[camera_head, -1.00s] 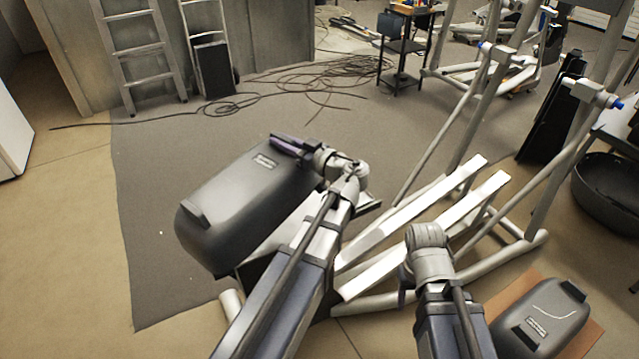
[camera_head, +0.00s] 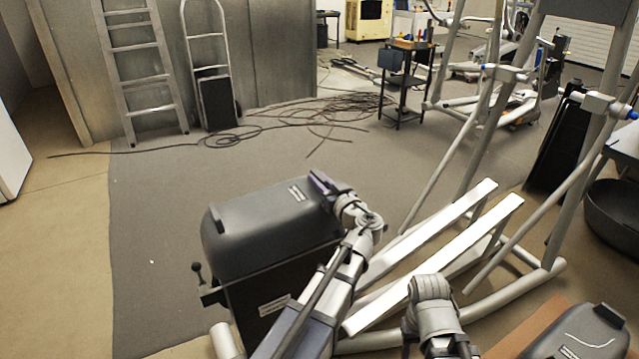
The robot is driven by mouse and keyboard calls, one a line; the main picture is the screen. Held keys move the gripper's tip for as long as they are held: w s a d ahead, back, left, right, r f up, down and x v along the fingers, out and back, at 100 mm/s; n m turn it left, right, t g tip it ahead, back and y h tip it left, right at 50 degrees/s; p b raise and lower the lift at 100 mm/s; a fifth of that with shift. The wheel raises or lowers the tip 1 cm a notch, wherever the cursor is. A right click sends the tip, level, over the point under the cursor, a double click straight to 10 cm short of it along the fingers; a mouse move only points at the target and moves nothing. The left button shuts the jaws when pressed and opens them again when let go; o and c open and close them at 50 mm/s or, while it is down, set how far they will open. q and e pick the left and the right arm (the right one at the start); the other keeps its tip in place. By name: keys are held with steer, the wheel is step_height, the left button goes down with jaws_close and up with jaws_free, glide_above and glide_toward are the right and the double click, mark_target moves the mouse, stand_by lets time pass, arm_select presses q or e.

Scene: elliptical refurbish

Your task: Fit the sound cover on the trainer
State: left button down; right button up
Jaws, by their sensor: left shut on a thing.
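The dark grey sound cover (camera_head: 262,232), with a small label, is over the dark box of the trainer (camera_head: 275,285) at the centre left. It looks level and lined up with the box, with a thin seam between them; I cannot tell if it is fully seated. My left gripper (camera_head: 322,184) is shut on the cover's right end and hides its grip there. The trainer's pale pedal rails (camera_head: 440,255) run up to the right from the box. My right arm's wrist shows at the bottom right of centre, but its gripper is out of sight.
A second dark grey cover (camera_head: 575,338) with a pale curved mark lies on a brown board (camera_head: 525,325) at the bottom right. A small lever (camera_head: 197,268) sticks out left of the box. Cables (camera_head: 340,105) lie behind on the open grey mat (camera_head: 160,230).

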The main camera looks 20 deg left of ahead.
mark_target(335, 218)
arm_select(q)
steer(key=shift+f, duration=0.1)
steer(key=shift+f+b, duration=2.75)
steer(key=shift+b, duration=0.1)
steer(key=shift+s+d, duration=0.1)
steer(key=shift+f+b, duration=0.6)
steer(key=shift+b, duration=0.1)
steer(key=c, duration=0.7)
jaws_free()
steer(key=shift+v, duration=3.95)
